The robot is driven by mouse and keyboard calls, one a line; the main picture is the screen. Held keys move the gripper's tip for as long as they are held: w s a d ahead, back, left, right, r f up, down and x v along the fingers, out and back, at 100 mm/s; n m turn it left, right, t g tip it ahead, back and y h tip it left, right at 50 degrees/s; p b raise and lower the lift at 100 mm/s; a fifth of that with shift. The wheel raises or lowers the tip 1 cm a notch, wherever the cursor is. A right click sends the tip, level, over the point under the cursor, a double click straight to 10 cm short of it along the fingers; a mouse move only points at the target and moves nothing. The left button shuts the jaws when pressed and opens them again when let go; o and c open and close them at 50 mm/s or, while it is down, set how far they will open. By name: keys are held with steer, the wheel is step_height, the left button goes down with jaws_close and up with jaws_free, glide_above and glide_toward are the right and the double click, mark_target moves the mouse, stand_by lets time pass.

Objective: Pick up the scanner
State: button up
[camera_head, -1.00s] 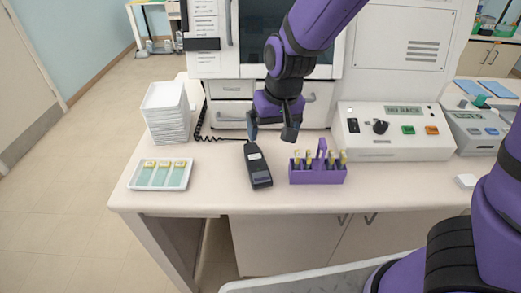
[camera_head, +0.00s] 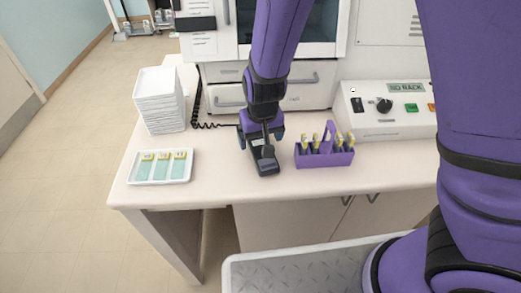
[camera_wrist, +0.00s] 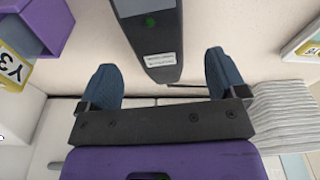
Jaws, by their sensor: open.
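The scanner (camera_head: 265,163) is a dark handheld device lying on the white counter, with a coiled cord behind it. In the wrist view the scanner (camera_wrist: 155,45) shows a green dot and a white label, and its narrow end points toward my gripper. My gripper (camera_head: 262,138) is above the rear part of the scanner and hides some of it. In the wrist view my gripper (camera_wrist: 163,82) is open, with one blue fingertip on each side of the scanner's end. Gaps show between the fingers and the scanner.
A purple rack (camera_head: 325,158) with several slides stands close to the right. A white tray (camera_head: 161,180) with 3 slides and a stack of white trays (camera_head: 160,100) are on the left. A control box (camera_head: 390,118) and drawers (camera_head: 305,83) stand behind. The counter's front is clear.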

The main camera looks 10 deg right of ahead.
mark_target(260, 146)
steer(key=shift+w+f, duration=0.2)
steer(key=shift+f, duration=1)
steer(key=shift+w+f, duration=0.15)
steer(key=shift+f, duration=1)
steer(key=c, duration=1.1)
